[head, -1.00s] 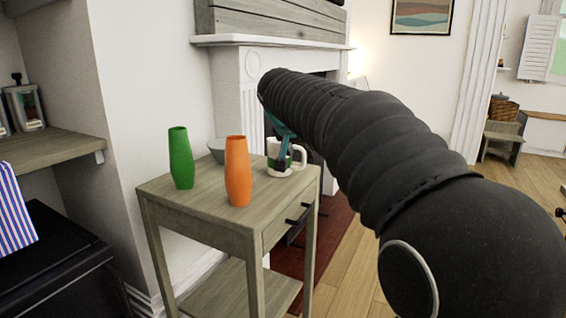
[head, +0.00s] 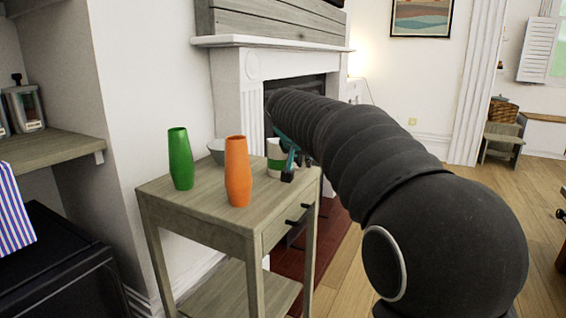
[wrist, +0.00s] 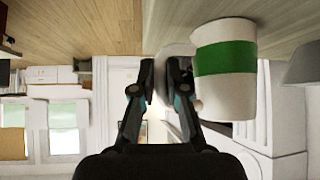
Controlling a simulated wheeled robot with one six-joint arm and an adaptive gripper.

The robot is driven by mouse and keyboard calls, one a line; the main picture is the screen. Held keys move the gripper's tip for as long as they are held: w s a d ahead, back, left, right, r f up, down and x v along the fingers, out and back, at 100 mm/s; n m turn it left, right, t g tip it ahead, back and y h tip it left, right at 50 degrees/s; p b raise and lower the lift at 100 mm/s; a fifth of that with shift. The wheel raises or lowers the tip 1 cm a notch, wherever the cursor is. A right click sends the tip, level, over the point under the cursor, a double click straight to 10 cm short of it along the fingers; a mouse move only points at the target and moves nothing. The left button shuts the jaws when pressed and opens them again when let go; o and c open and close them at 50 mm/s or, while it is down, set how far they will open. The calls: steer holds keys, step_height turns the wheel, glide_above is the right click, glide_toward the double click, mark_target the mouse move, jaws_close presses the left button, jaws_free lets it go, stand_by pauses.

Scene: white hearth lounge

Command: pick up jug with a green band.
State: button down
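The white jug with a green band (head: 275,152) stands upright on the small wooden side table (head: 208,208), at its far right. In the wrist view, which is upside down, the jug (wrist: 226,65) is to the right of my gripper (wrist: 164,75). My gripper (head: 288,168) is at the jug's handle side in the head view and partly covers it. The two fingers are apart, with a gap between them. A pale curved part, which looks like the handle, shows behind and beside the right finger. I cannot tell whether the fingers touch it.
An orange vase (head: 238,172) and a green vase (head: 180,160) stand on the same table, left of the jug. A grey bowl (head: 216,150) sits behind them, and its rim is partly hidden. A white fireplace (head: 238,90) stands behind the table.

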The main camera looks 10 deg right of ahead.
steer(key=shift+r, duration=0.1)
steer(key=shift+r, duration=0.5)
steer(key=s+d+r+p, duration=0.2)
steer(key=s+d+r, duration=0.3)
steer(key=d+r, duration=0.5)
steer(key=shift+s+d, duration=0.2)
